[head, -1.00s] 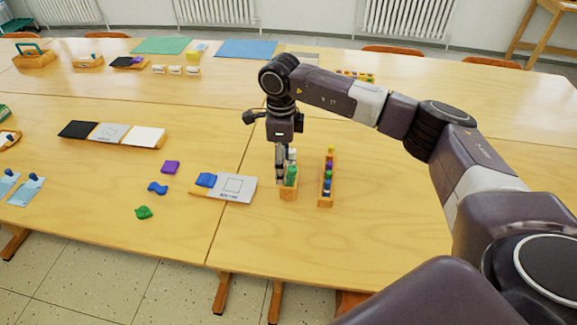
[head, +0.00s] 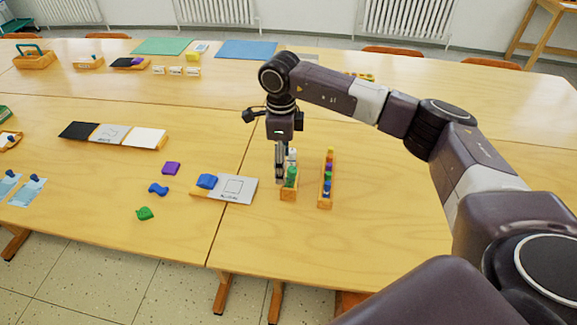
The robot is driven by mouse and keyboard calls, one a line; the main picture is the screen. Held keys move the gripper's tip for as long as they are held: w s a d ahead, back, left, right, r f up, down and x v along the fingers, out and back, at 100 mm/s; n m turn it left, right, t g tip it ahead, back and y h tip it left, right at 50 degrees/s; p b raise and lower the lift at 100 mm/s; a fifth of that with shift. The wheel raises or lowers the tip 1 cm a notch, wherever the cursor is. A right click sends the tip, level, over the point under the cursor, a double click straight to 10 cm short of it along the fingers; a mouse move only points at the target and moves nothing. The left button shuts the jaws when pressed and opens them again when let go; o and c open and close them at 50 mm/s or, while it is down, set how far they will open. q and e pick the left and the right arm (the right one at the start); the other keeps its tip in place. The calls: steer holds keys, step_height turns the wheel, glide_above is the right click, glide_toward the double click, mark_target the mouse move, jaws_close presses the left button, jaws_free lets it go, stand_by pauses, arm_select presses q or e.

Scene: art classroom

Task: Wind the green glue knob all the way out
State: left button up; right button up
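The green glue knob (head: 291,176) shows on a small bottle near the front end of a narrow wooden rack (head: 288,195). A white-topped bottle (head: 292,155) stands behind it in the same rack. My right gripper (head: 281,176) points straight down at the left side of the rack, right beside the green knob. Its fingers overlap in this view, so I cannot tell whether they touch the knob or how far apart they are. My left gripper is not in view.
A second narrow rack (head: 325,201) with several coloured pieces stands just right. The table is clear to the right and in front.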

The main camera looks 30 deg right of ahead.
step_height(320, 180, up, 5)
steer(key=p, duration=0.2)
steer(key=shift+p, duration=0.3)
steer(key=shift+s+f, duration=0.1)
stand_by(0.6)
